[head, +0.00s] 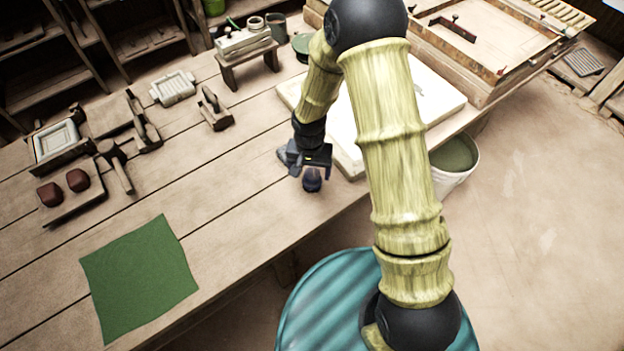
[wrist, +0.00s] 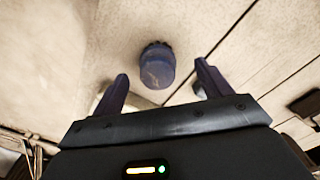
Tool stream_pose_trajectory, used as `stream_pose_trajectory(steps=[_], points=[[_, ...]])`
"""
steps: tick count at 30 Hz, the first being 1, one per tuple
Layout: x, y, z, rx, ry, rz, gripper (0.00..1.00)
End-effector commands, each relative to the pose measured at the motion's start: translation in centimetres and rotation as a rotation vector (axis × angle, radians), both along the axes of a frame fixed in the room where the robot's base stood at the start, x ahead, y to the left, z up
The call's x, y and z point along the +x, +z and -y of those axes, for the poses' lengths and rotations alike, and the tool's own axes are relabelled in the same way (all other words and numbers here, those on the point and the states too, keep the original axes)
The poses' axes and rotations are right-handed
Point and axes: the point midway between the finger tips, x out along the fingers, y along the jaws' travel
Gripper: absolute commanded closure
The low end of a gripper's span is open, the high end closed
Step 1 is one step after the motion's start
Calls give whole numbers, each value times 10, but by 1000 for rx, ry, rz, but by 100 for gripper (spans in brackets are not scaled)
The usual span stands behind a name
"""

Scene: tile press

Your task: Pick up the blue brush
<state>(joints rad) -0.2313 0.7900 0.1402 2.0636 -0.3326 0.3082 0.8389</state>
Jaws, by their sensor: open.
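The blue brush (head: 312,181) is a small, dark blue, rounded piece on the wooden workbench, close to its front edge. It also shows in the wrist view (wrist: 157,70), upper middle, with a dark bristly edge at its far end. My gripper (head: 303,162) is just above and behind the brush in the head view. In the wrist view my gripper (wrist: 162,76) has its two fingers spread wide, with the brush in line with the gap between them. Nothing is held. Whether the fingertips are level with the brush I cannot tell.
A white slab (head: 437,92) lies right behind my gripper. A green cloth (head: 138,278) lies at the front left. Wooden tools and a tray with two reddish lumps (head: 64,190) stand at the left. A bucket (head: 455,157) stands beyond the bench's right edge.

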Motion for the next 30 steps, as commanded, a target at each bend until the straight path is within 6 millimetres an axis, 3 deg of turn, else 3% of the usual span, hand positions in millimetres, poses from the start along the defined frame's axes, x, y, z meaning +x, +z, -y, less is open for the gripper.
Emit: stream_pose_trajectory(steps=[13, 30], points=[[7, -48, 6, -1, 1, -1, 23], [7, -50, 6, 0, 0, 0, 23]])
